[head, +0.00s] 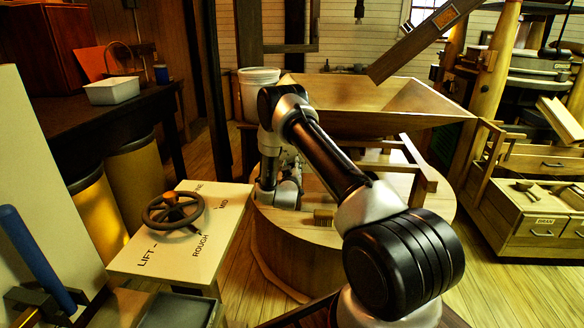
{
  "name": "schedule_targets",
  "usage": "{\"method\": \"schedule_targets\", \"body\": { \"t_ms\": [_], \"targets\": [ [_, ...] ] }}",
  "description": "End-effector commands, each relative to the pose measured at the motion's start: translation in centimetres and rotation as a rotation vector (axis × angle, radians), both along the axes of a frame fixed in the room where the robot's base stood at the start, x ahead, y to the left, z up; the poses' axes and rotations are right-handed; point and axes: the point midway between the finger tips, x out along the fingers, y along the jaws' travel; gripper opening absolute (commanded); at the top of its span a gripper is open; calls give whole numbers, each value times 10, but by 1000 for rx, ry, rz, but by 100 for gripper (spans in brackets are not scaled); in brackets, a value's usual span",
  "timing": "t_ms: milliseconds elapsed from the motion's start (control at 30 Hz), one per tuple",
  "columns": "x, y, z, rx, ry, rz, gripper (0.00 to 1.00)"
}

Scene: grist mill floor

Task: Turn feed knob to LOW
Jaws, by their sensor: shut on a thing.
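The end of my arm, with my wrist (286,190), is low over the round wooden millstone casing (300,226), in front of the hopper (366,117). My gripper's fingers cannot be made out among the wrist and arm links there, nor can what lies between them. I cannot make out the feed knob or a LOW mark; the area behind my arm is hidden. A dark handwheel (160,218) sits on a cream panel (222,200) at left. My gripper is apart from this handwheel.
A small brush (324,217) lies on the casing. A white bucket (258,77) stands behind my arm. A dark bench (60,128) with a white tray (111,91) is at left. Drawers (541,232) stand at right. Plank floor (500,285) is clear at lower right.

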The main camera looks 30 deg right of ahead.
Motion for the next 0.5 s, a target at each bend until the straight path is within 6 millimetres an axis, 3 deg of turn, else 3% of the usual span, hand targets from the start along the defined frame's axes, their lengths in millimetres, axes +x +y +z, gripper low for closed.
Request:
{"method": "schedule_targets", "body": {
  "t_ms": [500],
  "targets": [
    [0, 0, 0, 384, -261, 0, 11]
  ]
}}
